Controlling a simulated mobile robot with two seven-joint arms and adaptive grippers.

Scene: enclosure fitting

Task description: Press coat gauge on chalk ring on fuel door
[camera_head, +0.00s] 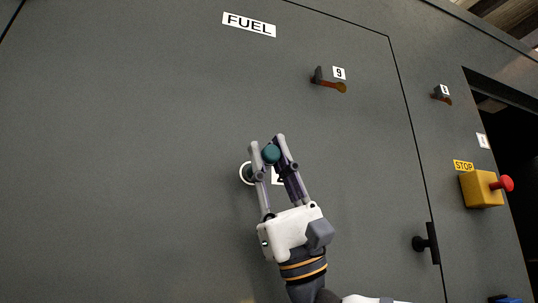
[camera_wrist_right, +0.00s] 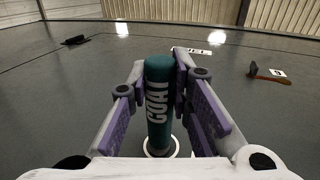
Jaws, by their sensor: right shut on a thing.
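My right gripper (camera_head: 267,146) is shut on the coat gauge (camera_head: 271,154), a dark teal cylinder. In the right wrist view the gauge (camera_wrist_right: 158,105) stands between the purple-padded fingers, with white lettering starting "COAT" along its side. The white chalk ring (camera_head: 242,174) is on the grey fuel door (camera_head: 150,130), partly hidden behind the gripper. In the right wrist view the gauge's far end lies over the ring (camera_wrist_right: 174,153); I cannot tell whether it touches the door. The door carries a "FUEL" label (camera_head: 249,25). My left gripper is not in view.
A latch with an orange-brown handle (camera_head: 328,81) and a "9" tag sits upper right. A black door handle (camera_head: 428,243) and a yellow stop box (camera_head: 481,188) with a red button are at right. The door's left side is clear.

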